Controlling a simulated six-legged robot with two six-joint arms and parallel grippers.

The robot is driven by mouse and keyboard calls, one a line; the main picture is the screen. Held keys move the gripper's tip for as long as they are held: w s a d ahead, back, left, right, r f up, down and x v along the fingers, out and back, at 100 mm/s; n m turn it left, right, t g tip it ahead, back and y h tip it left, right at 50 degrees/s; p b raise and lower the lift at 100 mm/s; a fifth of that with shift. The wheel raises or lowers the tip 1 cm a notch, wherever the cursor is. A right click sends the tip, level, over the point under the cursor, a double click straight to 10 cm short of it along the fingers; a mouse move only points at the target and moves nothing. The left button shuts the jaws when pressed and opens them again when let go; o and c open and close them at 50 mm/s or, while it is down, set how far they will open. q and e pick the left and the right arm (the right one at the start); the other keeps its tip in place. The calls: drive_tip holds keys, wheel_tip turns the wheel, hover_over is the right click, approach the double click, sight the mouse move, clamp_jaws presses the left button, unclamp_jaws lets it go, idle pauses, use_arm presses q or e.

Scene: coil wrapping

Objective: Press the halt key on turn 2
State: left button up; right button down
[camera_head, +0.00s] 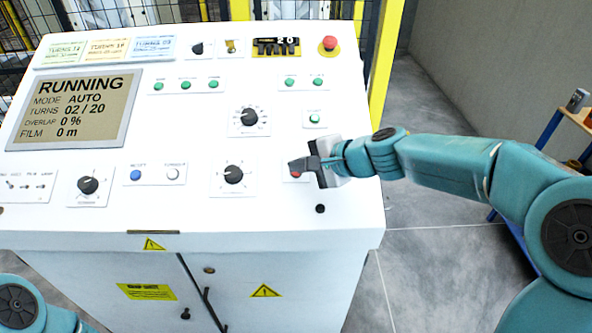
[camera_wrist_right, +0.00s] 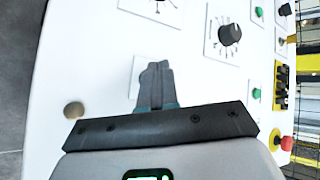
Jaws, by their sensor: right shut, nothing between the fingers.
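The white console's screen (camera_head: 72,112) reads RUNNING, MODE AUTO, TURNS 02 / 20, OVERLAP 0 %, FILM 0 m. My right gripper (camera_head: 299,166) is shut and empty over the lower right of the panel. A small red key (camera_head: 296,175) shows just below its fingertips, partly covered; its label is hidden, and I cannot tell whether the fingers touch it. In the right wrist view the shut fingers (camera_wrist_right: 155,75) point at a white plate, and the key is hidden behind them. My left gripper is out of view; only part of my left arm shows at the bottom left.
A red mushroom button (camera_head: 329,43) on yellow stands at the panel's top right. A black knob (camera_head: 233,175) sits left of my right gripper, with another knob (camera_head: 249,117) above. A green button (camera_head: 314,119) is close above the gripper. Grey floor (camera_head: 430,270) lies to the right.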

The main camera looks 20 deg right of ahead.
drive_tip(key=shift+f, duration=0.1)
idle(0.5)
drive_tip(key=shift+w+f+b, duration=0.2)
drive_tip(key=shift+f+b, duration=0.15)
drive_tip(key=shift+b, duration=0.05)
drive_tip(key=shift+w+d+f+b, duration=0.1)
drive_tip(key=shift+f+b, duration=0.25)
idle(0.5)
drive_tip(key=shift+r, duration=0.15)
drive_tip(key=shift+s+r+p, duration=0.3)
drive_tip(key=shift+r+p, duration=0.2)
drive_tip(key=shift+r, duration=0.1)
drive_tip(key=r+p, duration=0.1)
drive_tip(key=s+r+p, duration=0.1)
drive_tip(key=r, duration=0.1)
drive_tip(key=s+r+p, duration=0.1)
drive_tip(key=shift+a+r, duration=0.3)
drive_tip(key=shift+a, duration=0.1)
drive_tip(key=shift+w, duration=0.1)
idle(0.3)
